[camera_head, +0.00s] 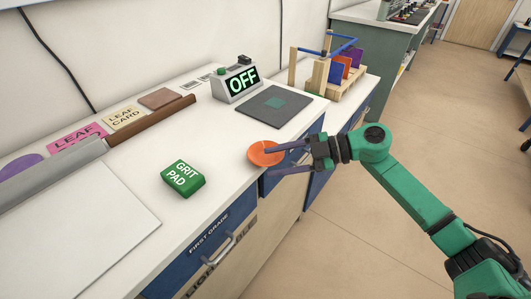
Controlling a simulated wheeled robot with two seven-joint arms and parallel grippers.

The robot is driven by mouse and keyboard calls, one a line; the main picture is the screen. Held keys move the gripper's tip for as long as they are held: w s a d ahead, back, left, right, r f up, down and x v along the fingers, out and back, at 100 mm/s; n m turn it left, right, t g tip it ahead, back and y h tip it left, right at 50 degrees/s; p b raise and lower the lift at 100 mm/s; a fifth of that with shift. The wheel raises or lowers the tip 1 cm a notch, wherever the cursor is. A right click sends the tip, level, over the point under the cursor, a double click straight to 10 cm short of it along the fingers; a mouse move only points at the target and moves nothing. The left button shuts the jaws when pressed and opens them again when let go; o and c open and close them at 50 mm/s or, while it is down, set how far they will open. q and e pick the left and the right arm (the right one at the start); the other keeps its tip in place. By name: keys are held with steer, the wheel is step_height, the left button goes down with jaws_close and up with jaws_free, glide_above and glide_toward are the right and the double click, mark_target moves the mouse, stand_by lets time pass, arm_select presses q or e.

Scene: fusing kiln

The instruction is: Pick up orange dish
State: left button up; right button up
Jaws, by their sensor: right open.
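The orange dish (261,154) is a small round dish on the white bench top, close to its front edge. My right gripper (268,161) reaches in from the right at the dish. Its two fingers are spread apart, one over the far part of the dish and one at its near right side. The fingers and gripper cover part of the dish's right side. I cannot tell whether the fingers touch it. My left gripper is not in view.
A green grit pad (183,178) lies left of the dish. A dark grey plate (270,106) and a box reading OFF (236,82) are behind it. A wooden rack (335,78) with coloured panels stands at the back right. Bench space between pad and dish is clear.

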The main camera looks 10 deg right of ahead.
steer(key=shift+x, duration=1.1)
steer(key=shift+d, duration=0.1)
jaws_close()
